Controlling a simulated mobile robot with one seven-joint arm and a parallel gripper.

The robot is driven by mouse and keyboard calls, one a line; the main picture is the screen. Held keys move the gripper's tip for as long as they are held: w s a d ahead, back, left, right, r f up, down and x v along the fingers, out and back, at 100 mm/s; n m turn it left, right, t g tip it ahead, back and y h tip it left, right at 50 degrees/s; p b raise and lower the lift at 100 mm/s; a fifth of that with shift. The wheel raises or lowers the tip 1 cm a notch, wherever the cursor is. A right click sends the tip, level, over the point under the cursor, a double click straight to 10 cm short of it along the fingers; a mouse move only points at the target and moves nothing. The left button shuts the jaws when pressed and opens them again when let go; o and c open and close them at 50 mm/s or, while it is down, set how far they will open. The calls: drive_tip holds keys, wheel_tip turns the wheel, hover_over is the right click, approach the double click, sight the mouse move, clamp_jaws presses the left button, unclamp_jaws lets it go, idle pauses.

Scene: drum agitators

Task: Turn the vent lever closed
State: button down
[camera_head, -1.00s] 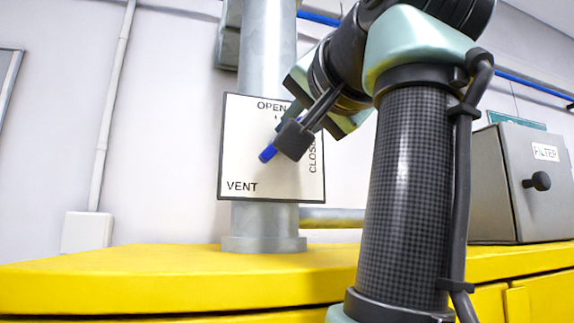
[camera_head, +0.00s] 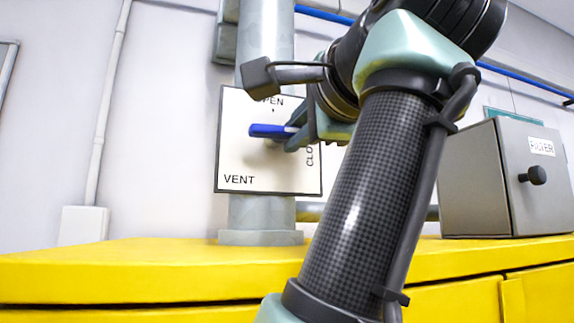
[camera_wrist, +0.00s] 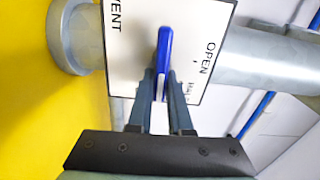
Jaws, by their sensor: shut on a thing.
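The vent lever (camera_head: 268,131) is a blue handle on a white plate (camera_head: 240,160) marked VENT, with OPEN at the top and CLOSED along the right side, partly hidden. The lever lies about level in the head view, its right end toward the CLOSED word. My gripper (camera_head: 293,136) is at that right end. In the wrist view the lever (camera_wrist: 164,50) stands out between the fingertips of my gripper (camera_wrist: 161,85), which are shut on its near end. The lever's pivot is hidden.
The plate is fixed to a grey vertical pipe (camera_head: 265,214) on a yellow top (camera_head: 120,268). A grey FILTER box (camera_head: 480,185) with a black knob stands to the right. Free wall lies left of the plate.

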drive_tip(key=shift+m, duration=0.3)
idle(0.4)
drive_tip(key=c, duration=0.8)
unclamp_jaws()
drive_tip(key=shift+c, duration=0.2)
drive_tip(key=b+v, duration=0.6)
drive_tip(key=v, duration=0.7)
